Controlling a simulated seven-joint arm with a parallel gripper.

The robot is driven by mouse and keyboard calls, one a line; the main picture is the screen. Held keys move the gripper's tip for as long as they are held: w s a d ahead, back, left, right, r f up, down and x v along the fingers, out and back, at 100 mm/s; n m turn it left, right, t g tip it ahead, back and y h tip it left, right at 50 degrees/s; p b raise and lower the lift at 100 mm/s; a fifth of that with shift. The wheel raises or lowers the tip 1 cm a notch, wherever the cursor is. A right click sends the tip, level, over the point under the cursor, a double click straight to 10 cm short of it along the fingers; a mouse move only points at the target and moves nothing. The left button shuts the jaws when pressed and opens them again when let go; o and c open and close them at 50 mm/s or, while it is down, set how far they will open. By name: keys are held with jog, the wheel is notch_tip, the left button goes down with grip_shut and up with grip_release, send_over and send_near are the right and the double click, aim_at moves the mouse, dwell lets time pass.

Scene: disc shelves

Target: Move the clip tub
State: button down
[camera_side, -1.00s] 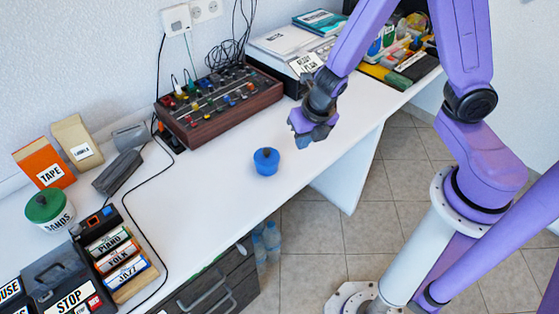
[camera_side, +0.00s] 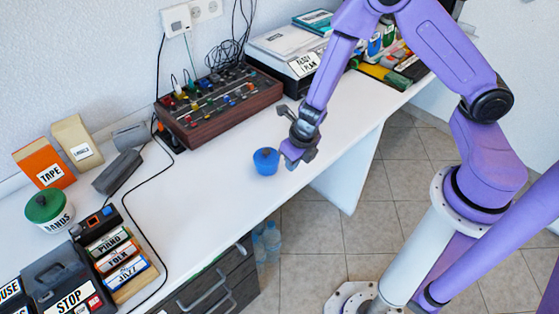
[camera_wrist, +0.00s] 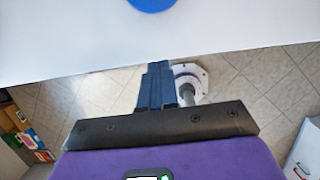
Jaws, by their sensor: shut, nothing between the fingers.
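A small blue lidded tub (camera_side: 265,161) stands upright on the white desk near its front edge. No label on it can be read, so I cannot tell its contents. My gripper (camera_side: 291,163) is just to the right of the tub, pointing down, with a narrow gap or light contact that I cannot make out. In the wrist view my gripper (camera_wrist: 155,68) is shut and empty, and part of the blue tub (camera_wrist: 153,4) shows at the top edge, apart from the fingers.
A mixer (camera_side: 218,105) with cables stands behind the tub. A green-lidded tub labelled BANDS (camera_side: 48,209) and label boxes (camera_side: 115,252) are at the left. A black cable (camera_side: 158,230) crosses the desk. The desk between (camera_side: 200,200) is clear.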

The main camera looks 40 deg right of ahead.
aim_at(264, 151)
jog(key=x, duration=0.3)
jog(key=shift+w+f, duration=0.1)
jog(key=shift+f, duration=0.25)
jog(key=shift+w, duration=2)
jog(key=shift+w+a, duration=0.1)
jog(key=shift+w, duration=3.15)
jog(key=shift+s, duration=0.15)
jog(key=shift+s, duration=1.85)
jog(key=v, duration=1)
